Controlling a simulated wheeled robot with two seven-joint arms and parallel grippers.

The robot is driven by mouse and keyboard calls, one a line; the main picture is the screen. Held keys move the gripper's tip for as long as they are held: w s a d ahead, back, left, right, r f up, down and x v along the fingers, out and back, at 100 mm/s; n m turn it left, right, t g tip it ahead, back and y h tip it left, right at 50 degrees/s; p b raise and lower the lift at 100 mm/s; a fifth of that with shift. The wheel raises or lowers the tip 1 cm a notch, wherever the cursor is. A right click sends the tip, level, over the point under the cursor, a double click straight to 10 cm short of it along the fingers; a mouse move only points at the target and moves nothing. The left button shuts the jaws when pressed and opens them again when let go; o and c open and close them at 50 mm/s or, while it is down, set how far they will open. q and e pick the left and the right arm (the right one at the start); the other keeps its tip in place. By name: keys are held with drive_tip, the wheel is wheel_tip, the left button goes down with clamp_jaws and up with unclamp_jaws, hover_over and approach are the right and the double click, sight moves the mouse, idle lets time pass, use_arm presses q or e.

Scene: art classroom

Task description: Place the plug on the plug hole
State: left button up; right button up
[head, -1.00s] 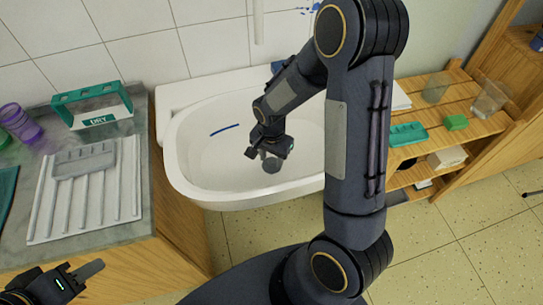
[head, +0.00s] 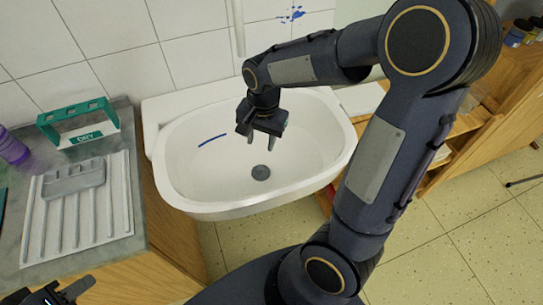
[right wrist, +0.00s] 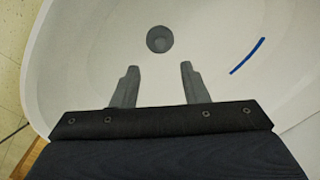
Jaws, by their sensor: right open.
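A round grey plug (head: 261,172) lies flat at the bottom of the white basin (head: 180,185). It also shows in the right wrist view (right wrist: 159,39), just beyond my fingertips. The plug hole itself is not seen apart from it and appears covered; I cannot tell how tightly the plug sits. My right gripper (head: 261,141) is open and empty, above the plug and apart from it. Its two spread fingers (right wrist: 159,68) show in the right wrist view with bare basin between them. My left gripper (head: 68,290) is partly cut off at the lower left, away from the basin.
A blue streak (head: 212,140) marks the basin wall. Left of the basin, a ribbed grey drying tray (head: 120,200) and a green-and-white DRY holder (head: 75,117) stand on the counter. A wooden shelf (head: 455,130) is at the right, partly behind my right arm.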

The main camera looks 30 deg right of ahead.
drive_tip(key=s+a+r+n+t+y, duration=0.1)
drive_tip(key=s+a+r+n+t, duration=0.1)
drive_tip(key=s+r+n, duration=0.2)
drive_tip(key=s+a+r+n+t+y, duration=0.2)
drive_tip(key=s+r+n+t, duration=0.1)
drive_tip(key=s, duration=0.8)
drive_tip(key=shift+s+r+n, duration=0.25)
drive_tip(key=shift+r+n, duration=0.35)
drive_tip(key=shift+n, duration=0.5)
wheel_tip(320, 180, up, 4)
drive_tip(key=p, duration=0.3)
drive_tip(key=shift+f, duration=0.25)
